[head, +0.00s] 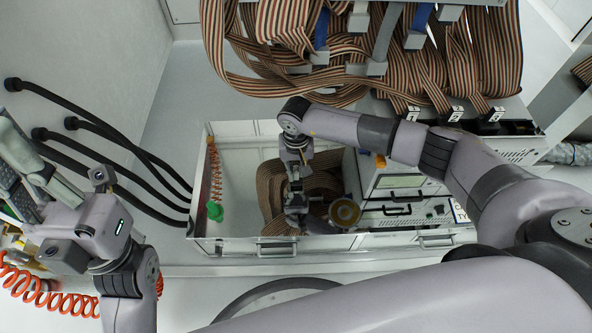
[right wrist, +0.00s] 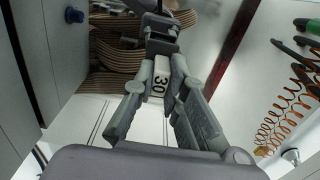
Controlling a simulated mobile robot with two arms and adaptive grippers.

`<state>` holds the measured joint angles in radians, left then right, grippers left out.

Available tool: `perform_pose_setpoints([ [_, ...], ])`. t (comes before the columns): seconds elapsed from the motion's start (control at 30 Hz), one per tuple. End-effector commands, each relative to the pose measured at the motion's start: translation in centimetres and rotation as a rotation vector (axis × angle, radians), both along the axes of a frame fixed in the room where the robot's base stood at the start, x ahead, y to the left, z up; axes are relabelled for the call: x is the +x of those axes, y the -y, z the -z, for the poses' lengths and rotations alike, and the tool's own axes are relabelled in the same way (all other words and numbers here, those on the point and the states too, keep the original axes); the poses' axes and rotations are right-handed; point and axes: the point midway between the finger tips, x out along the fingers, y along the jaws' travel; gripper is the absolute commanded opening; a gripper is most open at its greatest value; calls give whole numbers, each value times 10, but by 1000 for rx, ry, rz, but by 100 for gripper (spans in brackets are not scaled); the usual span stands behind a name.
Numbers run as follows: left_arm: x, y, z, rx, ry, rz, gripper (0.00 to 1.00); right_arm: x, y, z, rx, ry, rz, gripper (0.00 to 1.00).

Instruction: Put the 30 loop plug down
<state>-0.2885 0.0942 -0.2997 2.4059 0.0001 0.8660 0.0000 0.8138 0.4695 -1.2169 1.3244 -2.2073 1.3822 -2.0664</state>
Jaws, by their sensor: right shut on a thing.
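My right gripper (head: 296,203) reaches down into the open bay in the middle of the head view. A dark part continues above the plug, close to striped ribbon cable. I cannot tell whether the plug's far end touches anything. In the head view the plug is too small and covered to make out. My left arm's wrist (head: 103,218) is at the left; its fingertips are not clear.
Brown striped ribbon cables (head: 283,22) hang at the top, and more ribbon cable (head: 275,195) lies in the bay. A grey instrument unit (head: 400,210) stands right of the gripper. Coiled orange hose (head: 215,175) with a green end hangs at the bay's left. Black hoses (head: 105,135) run at left.

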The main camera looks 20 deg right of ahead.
Motion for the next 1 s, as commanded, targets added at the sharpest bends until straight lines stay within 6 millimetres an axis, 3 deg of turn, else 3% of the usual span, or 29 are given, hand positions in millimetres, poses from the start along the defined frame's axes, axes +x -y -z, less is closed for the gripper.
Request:
perform_pose_setpoints([
  [0.3,1,0,0,2,8,0,0,1,0,3,0,2,-1,0],
  [0.33,1,1,-2,1,13,0,0,1,0,2,0,2,-1,13],
  [0.63,1,1,-2,2,10,0,0,0,0,1,1,1,-1,33],
  [1.0,0,0,-6,-1,15,1,0,0,0,-2,1,0,-1,33],
])
